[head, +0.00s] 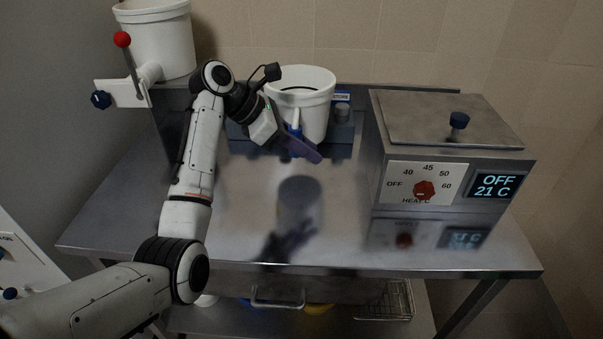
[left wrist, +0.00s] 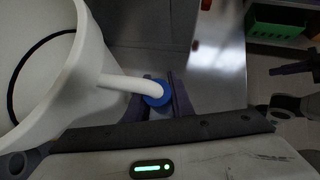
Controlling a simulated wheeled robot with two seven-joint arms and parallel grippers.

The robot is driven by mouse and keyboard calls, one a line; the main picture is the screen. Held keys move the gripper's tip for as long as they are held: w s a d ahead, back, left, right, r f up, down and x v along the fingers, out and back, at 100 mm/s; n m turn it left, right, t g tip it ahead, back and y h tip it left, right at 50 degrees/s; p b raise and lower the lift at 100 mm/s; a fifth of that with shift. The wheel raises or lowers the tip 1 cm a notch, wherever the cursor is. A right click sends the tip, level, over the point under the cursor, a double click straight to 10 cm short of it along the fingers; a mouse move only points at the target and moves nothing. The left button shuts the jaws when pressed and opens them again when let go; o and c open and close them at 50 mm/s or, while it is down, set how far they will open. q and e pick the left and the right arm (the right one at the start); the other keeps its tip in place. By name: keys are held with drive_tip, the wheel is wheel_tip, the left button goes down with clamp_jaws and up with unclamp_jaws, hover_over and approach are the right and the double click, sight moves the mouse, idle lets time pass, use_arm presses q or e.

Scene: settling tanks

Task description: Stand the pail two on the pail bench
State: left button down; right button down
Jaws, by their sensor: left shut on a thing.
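A white pail (head: 312,112) hangs at the back middle of the steel table in the head view. Its open mouth and a dark ring inside show in the left wrist view (left wrist: 75,75), where a white spout with a blue end sticks out of its side. My left gripper (head: 302,146) is shut on the spout (left wrist: 125,84), with a dark finger on each side of the blue end (left wrist: 157,95). The pail looks raised, with a blurred reflection on the steel below. Its underside and any marking on it are hidden. My right gripper is not clearly seen.
A steel heater box (head: 455,140), its display reading OFF 21 C, stands at the right. Another white pail (head: 160,45) stands high at the back left, near a red-balled lever (head: 122,40). The table's front middle (head: 330,235) is clear.

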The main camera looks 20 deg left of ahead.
use_arm(q)
wheel_tip(320, 180, down, 9)
drive_tip(key=shift+f+b, duration=0.1)
drive_tip(key=shift+b, duration=0.35)
drive_tip(key=shift+f, duration=0.1)
drive_tip(key=c, duration=1.6)
unclamp_jaws()
drive_tip(key=shift+o, duration=0.2)
drive_tip(key=p+v, duration=0.1)
drive_tip(key=v, duration=1.1)
